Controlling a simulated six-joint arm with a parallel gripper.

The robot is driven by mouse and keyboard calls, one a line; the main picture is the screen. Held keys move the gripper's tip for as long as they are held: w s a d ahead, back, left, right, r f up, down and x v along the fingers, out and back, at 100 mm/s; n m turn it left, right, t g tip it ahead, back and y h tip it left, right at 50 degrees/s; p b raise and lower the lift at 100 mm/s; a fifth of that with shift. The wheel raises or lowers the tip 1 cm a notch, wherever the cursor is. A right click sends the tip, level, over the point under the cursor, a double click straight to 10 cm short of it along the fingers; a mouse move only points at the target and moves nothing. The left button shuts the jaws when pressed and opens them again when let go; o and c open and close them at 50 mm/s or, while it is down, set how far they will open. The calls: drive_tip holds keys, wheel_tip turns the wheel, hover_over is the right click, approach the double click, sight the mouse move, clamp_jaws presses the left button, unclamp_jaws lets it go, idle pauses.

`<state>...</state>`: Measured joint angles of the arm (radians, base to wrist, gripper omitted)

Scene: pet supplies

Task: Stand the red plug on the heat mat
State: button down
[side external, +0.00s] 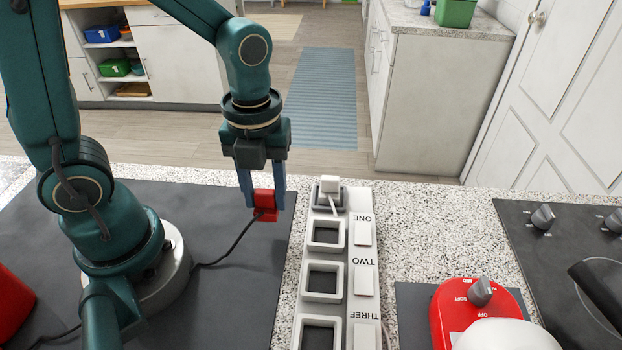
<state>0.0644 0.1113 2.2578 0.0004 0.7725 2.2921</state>
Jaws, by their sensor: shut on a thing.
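The red plug (265,206) is between the fingers of my gripper (263,198), which is shut on it and points down. A black cord runs from the plug down and left to behind my arm's base. A large flat dark grey mat (235,300) lies on the counter under my arm; it may be the heat mat, but no label shows. The plug is over the mat's far right part. I cannot tell from this view how high above the mat it is, and the fingers hide part of it.
A white power strip (363,305) with square sockets marked ONE, TWO and THREE stands right of the mat. A red appliance (455,305) and a hob (540,260) are further right. A red object (12,300) is at left.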

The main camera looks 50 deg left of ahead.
sight(268, 207)
drive_tip(key=shift+d+f, duration=0.2)
drive_tip(key=shift+f, duration=1.95)
drive_tip(key=shift+f, duration=0.15)
drive_tip(key=shift+c, duration=2.1)
unclamp_jaws()
